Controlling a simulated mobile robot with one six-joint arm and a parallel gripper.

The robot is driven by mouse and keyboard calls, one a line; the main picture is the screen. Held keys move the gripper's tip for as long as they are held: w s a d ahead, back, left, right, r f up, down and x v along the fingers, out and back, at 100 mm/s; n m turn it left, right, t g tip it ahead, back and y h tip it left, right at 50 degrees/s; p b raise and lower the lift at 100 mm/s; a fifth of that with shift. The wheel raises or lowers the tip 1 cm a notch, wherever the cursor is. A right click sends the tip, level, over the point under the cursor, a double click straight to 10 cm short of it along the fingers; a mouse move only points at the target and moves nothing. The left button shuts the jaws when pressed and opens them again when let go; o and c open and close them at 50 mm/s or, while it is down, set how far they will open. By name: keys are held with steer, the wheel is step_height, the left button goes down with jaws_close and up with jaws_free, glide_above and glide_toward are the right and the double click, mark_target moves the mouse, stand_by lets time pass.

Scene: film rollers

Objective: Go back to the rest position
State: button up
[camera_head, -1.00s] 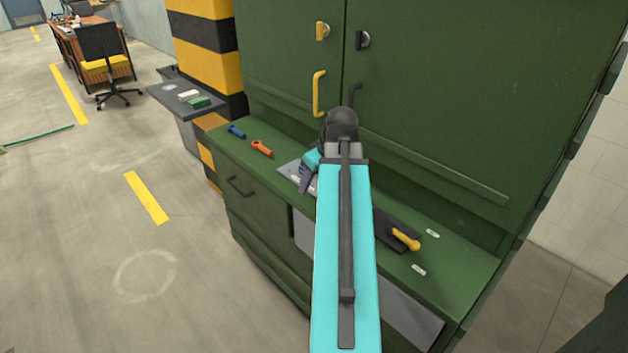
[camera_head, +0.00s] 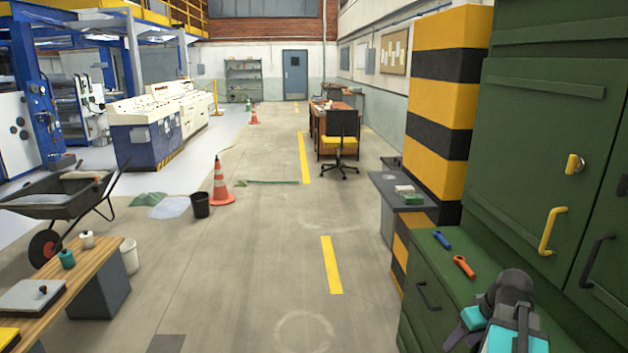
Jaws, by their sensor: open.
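My arm (camera_head: 510,320) shows at the lower right of the head view, in cyan and dark grey, over the green cabinet's counter (camera_head: 432,252). My gripper (camera_head: 468,325) is at the lower right, partly hidden by the arm's own wrist, and its fingertips are not clear. Nothing is seen held in it. An orange-handled tool (camera_head: 464,266) and a blue tool (camera_head: 442,240) lie on the counter to the left of and beyond the arm, apart from it.
The green cabinet doors (camera_head: 550,150) stand close on the right. A striped pillar (camera_head: 440,95) and a grey shelf (camera_head: 395,190) are beyond. A chair (camera_head: 342,140), traffic cone (camera_head: 221,182), wheelbarrow (camera_head: 60,200) and wooden table (camera_head: 85,270) stand around. The middle floor is clear.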

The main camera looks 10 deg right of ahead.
steer(key=s+a+f+n+g+y, duration=0.1)
steer(key=s+a+f+n+g, duration=0.15)
steer(key=a+f, duration=0.95)
steer(key=s+a+f+n+g+y, duration=0.1)
steer(key=s+a+f+g, duration=0.15)
steer(key=a+f, duration=1)
steer(key=s+a+f+m+g+h, duration=0.1)
steer(key=s+a+f, duration=0.3)
steer(key=s+f, duration=0.4)
steer(key=s+a+f+m+g+h, duration=0.2)
steer(key=s+a+f, duration=0.3)
steer(key=s+f, duration=0.4)
steer(key=shift+s+m+g, duration=0.5)
steer(key=shift+s+m, duration=0.15)
steer(key=shift+d+f, duration=0.1)
